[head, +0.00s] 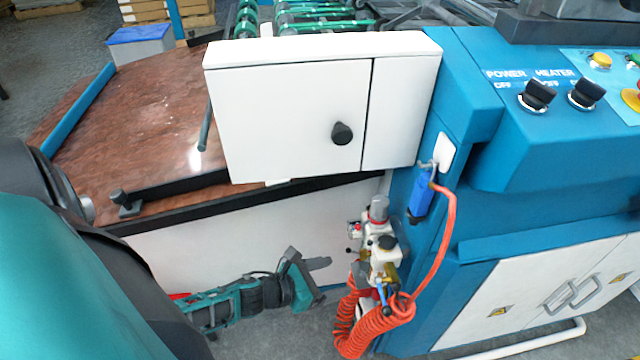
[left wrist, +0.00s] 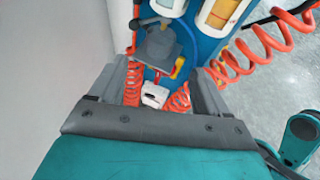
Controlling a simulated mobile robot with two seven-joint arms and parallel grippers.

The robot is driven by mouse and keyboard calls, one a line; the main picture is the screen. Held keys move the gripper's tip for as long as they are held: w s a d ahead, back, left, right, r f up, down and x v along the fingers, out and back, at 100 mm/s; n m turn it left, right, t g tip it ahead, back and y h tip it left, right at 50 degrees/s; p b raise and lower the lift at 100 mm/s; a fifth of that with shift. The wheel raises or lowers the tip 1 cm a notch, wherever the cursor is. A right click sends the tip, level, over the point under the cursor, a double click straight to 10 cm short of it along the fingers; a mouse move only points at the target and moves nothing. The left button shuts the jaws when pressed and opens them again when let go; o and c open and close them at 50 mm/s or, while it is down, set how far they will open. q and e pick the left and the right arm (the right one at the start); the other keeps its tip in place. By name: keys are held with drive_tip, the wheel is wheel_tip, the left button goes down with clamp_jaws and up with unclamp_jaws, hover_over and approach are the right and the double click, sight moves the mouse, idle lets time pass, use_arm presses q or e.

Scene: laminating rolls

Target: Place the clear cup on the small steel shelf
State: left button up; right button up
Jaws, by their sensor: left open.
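I cannot pick out a clear cup or a small steel shelf for certain in either view. My left gripper (head: 316,281) is low beside the machine in the head view, left of an air regulator unit (head: 383,248), and apart from it. Its two fingers are spread with nothing gripped between them. In the left wrist view the open fingers (left wrist: 157,92) frame a white fitting (left wrist: 155,96) and orange coiled hose, which lie beyond them. Two cylinders with pale and amber parts (left wrist: 221,14) show at the top of that view. My right gripper is not in view.
A white cabinet box (head: 290,115) with a black knob overhangs above my left gripper. An orange coiled hose (head: 372,330) hangs by the regulator. A blue control console (head: 560,140) stands at right, and a reddish-brown board (head: 130,125) at left. Grey floor is bare below.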

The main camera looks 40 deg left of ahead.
use_arm(q)
drive_tip(key=shift+v, duration=1.4)
